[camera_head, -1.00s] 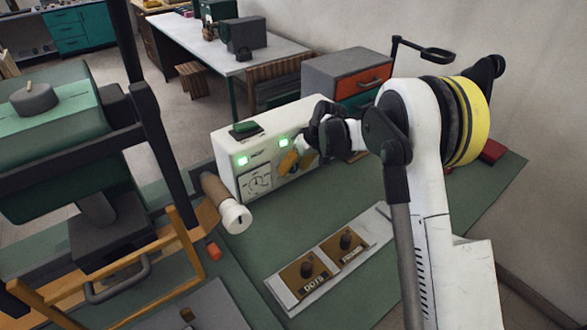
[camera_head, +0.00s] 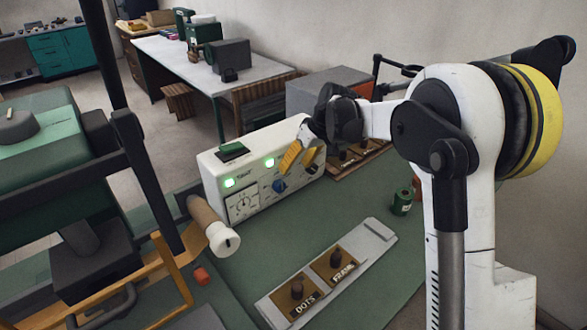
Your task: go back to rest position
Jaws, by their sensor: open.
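My gripper (camera_head: 300,158) is black with yellow-orange fingertips. It is open and empty, in front of the right part of a white control box (camera_head: 240,203). Two green lights glow on the box, and a dark green switch (camera_head: 233,151) sits on top. My white arm with its yellow band fills the right side and hides part of the table.
A tray with blocks marked DOTS (camera_head: 297,291) and FRAME (camera_head: 336,264) lies in front on the green table (camera_head: 385,290). A green can (camera_head: 402,201) stands right of the box. A paper roll (camera_head: 213,225) and a green press (camera_head: 45,160) are at left.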

